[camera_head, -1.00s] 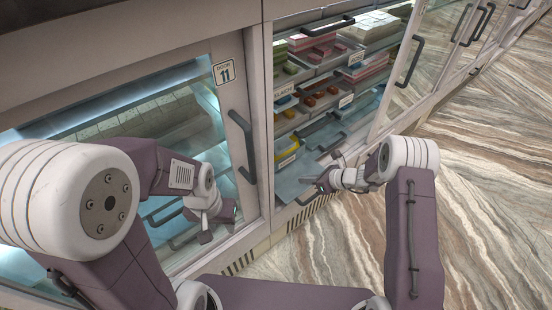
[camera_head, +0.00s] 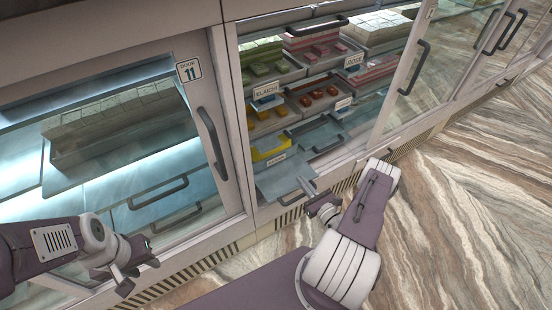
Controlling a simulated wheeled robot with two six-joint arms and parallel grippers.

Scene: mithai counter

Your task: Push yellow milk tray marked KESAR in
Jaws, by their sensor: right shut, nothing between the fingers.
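The yellow milk tray (camera_head: 268,151) sits low in the open cabinet bay, at its left side. Its front label (camera_head: 276,158) is too small to read with certainty. A grey-blue panel (camera_head: 280,182) sticks out toward me below the yellow tray. My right gripper (camera_head: 306,187) is shut and empty, close to the right edge of this panel; I cannot tell whether they touch. My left gripper (camera_head: 141,277) looks open and empty, low in front of door 11, away from the tray.
Glass door 11 (camera_head: 207,140) with its dark handle stands left of the open bay. Trays labelled ELAICHI (camera_head: 266,91) and ROSE (camera_head: 354,61) sit on shelves above. A vent grille (camera_head: 205,262) runs along the cabinet base. The striped floor (camera_head: 480,210) at right is clear.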

